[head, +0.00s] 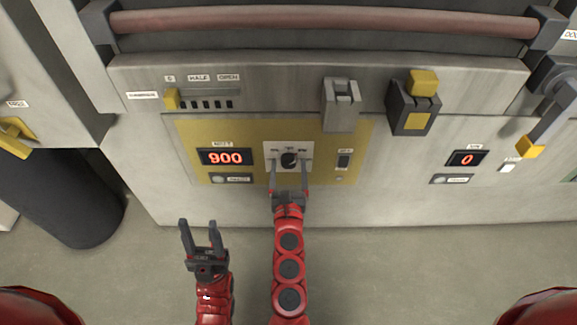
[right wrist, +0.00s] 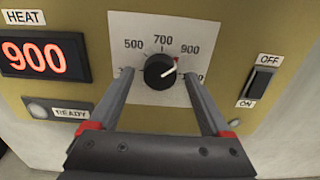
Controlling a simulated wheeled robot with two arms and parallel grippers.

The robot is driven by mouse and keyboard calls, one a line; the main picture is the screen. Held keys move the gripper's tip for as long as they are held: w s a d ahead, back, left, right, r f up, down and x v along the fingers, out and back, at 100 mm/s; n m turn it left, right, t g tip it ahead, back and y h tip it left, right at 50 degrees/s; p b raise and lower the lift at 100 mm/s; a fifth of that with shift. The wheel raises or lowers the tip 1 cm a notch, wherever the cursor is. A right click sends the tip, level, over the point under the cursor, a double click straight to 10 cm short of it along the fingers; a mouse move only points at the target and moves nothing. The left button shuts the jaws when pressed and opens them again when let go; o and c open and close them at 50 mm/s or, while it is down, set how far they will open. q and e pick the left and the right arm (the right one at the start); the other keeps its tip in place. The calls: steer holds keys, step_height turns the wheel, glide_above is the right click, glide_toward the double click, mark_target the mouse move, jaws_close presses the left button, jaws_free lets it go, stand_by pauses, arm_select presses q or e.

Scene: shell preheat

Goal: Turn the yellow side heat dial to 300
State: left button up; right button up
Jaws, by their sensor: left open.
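The heat dial is a black round knob (head: 289,159) on a white scale plate in the yellow panel (head: 210,133). The red heat display (head: 224,157) reads 900. My right gripper (head: 288,169) is at the dial, open, one finger on each side of the knob. In the right wrist view its fingers (right wrist: 157,76) show gaps to the knob and hide the lower scale numbers. My left gripper (head: 199,224) is open and empty, low at the left.
A black OFF/ON switch (right wrist: 261,82) is right of the dial. A grey latch (head: 341,104) and a yellow-topped block (head: 413,102) stick out above. Another display (head: 467,158) reads 0 at the right. A dark cylinder (head: 62,210) stands at the left.

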jaws_close()
